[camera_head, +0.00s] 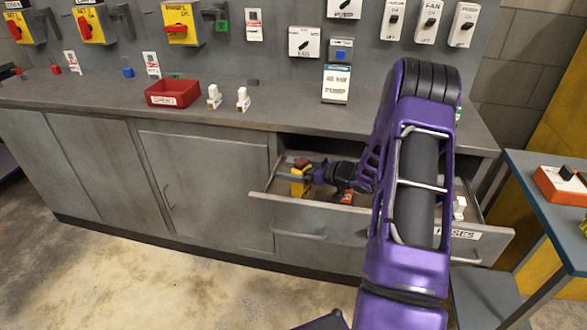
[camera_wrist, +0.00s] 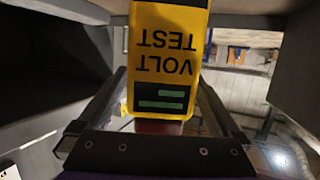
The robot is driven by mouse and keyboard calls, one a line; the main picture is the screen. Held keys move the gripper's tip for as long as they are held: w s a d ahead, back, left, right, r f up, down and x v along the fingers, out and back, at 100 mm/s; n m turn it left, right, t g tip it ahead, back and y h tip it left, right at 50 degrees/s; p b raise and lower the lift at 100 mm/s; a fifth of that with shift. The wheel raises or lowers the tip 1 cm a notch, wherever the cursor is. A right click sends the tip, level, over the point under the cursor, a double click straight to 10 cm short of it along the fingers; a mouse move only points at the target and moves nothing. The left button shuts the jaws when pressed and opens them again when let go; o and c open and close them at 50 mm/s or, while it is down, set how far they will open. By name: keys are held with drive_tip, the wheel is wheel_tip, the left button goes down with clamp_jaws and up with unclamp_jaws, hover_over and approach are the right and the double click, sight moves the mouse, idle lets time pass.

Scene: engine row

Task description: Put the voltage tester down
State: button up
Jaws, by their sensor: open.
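The voltage tester (camera_head: 299,186) is yellow with a dark reddish top and is inside the open drawer (camera_head: 330,222), at its left end. In the wrist view the tester (camera_wrist: 166,50) reads "VOLT TEST" upside down and has a dark panel with green bars. My gripper (camera_head: 311,174) reaches into the drawer from the right, at the tester. In the wrist view my gripper (camera_wrist: 162,100) is open, with a finger on either side of the tester. I cannot tell whether the fingers touch it or whether it rests on the drawer floor.
An orange item (camera_head: 346,197) and a white piece (camera_head: 460,207) are also in the drawer. A red bin (camera_head: 173,93) and two white pieces (camera_head: 228,98) stand on the grey bench (camera_head: 130,105). A blue table (camera_head: 550,185) is at the right. My arm hides part of the drawer.

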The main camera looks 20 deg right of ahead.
drive_tip(key=p+v, duration=0.1)
drive_tip(key=v, duration=1.1)
drive_tip(key=shift+w+r, duration=0.1)
drive_tip(key=shift+r, duration=0.05)
